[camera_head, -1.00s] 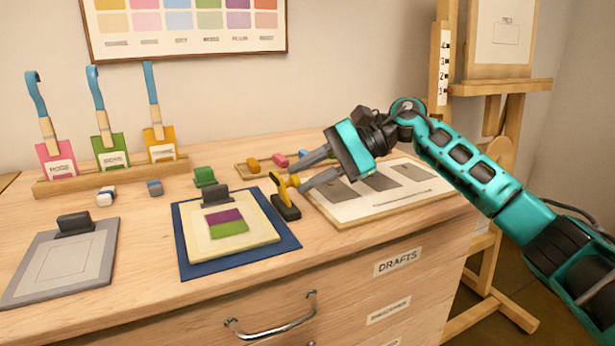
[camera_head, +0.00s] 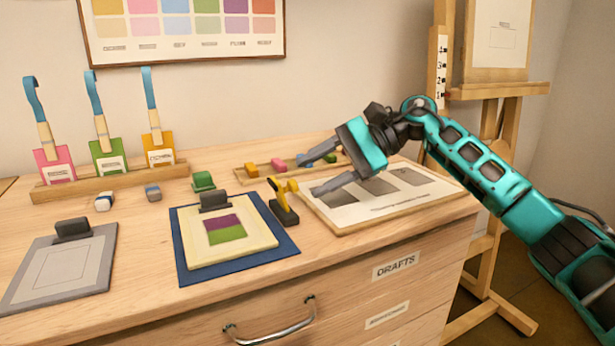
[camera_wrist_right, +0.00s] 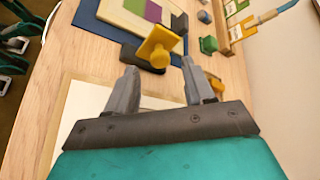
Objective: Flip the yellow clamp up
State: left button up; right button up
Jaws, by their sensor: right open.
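The yellow clamp (camera_head: 280,196) stands tilted upward from its black base (camera_head: 286,214) on the table, just right of the blue board. My right gripper (camera_head: 322,170) is open, a little to the right of the clamp, with its fingers pointing left toward it. In the right wrist view the clamp (camera_wrist_right: 160,45) lies just beyond the open fingertips (camera_wrist_right: 158,70), with nothing between the fingers. A gap shows between the clamp and the fingers. My left gripper is out of view.
A blue board (camera_head: 285,243) with a cream sheet lies left of the clamp. A white board with grey patches (camera_head: 345,215) lies under my right gripper. A wooden tray (camera_head: 240,178) with small coloured blocks is behind. A grey board (camera_head: 25,285) lies front left.

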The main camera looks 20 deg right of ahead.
pick_arm(q)
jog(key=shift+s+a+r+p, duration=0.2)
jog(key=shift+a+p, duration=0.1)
jog(key=shift+p, duration=0.35)
pick_arm(e)
jog(key=v, duration=1)
jog(key=shift+d, duration=0.2)
jog(key=shift+r, duration=0.15)
